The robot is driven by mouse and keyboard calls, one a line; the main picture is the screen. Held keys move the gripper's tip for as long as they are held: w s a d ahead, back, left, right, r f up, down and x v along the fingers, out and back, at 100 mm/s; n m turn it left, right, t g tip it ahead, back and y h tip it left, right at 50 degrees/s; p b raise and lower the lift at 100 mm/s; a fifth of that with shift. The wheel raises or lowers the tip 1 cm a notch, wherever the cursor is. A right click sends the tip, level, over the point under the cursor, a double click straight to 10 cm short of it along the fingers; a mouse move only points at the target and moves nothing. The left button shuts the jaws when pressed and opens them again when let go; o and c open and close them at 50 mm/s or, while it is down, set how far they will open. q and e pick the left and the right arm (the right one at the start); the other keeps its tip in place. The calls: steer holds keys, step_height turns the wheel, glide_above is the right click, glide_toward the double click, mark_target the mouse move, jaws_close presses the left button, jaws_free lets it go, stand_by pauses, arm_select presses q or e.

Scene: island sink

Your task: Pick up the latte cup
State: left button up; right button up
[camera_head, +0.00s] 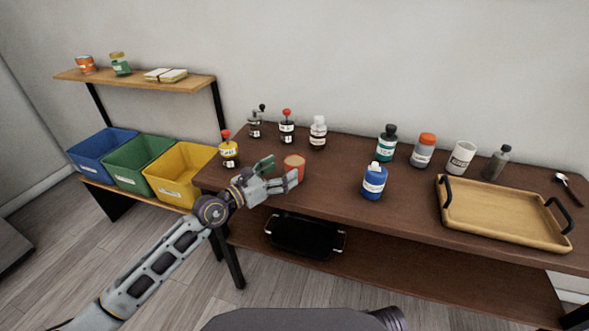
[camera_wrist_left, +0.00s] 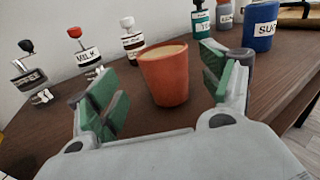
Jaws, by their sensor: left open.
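The latte cup (camera_head: 294,166) is an orange-red cup with a tan top, standing upright on the dark wooden table. In the left wrist view the cup (camera_wrist_left: 165,76) stands between and just beyond the green-padded fingers. My left gripper (camera_head: 280,172) is open and empty at the table's left front part, close beside the cup. It also shows in the left wrist view (camera_wrist_left: 165,95), with a finger on each side and gaps to the cup. My right gripper is in neither view.
A blue bottle (camera_head: 374,181) stands to the right, then a wooden tray (camera_head: 456,225). Coloured bins (camera_head: 172,193) are at the left. The table between cup and blue bottle is clear.

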mark_target(287, 170)
arm_select(q)
steer(key=shift+d, duration=0.1)
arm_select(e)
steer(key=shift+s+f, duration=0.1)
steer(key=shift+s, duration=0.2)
arm_select(q)
steer(key=shift+x, duration=1.25)
steer(key=shift+w+d+f+b, duration=0.15)
steer(key=shift+d+b, duration=0.15)
steer(key=shift+d, duration=0.15)
steer(key=shift+x, duration=0.85)
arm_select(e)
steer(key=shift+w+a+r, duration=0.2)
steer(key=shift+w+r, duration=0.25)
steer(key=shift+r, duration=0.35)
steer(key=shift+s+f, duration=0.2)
arm_select(q)
steer(key=shift+c, duration=1.2)
steer(key=c, duration=0.9)
steer(key=shift+c, duration=0.5)
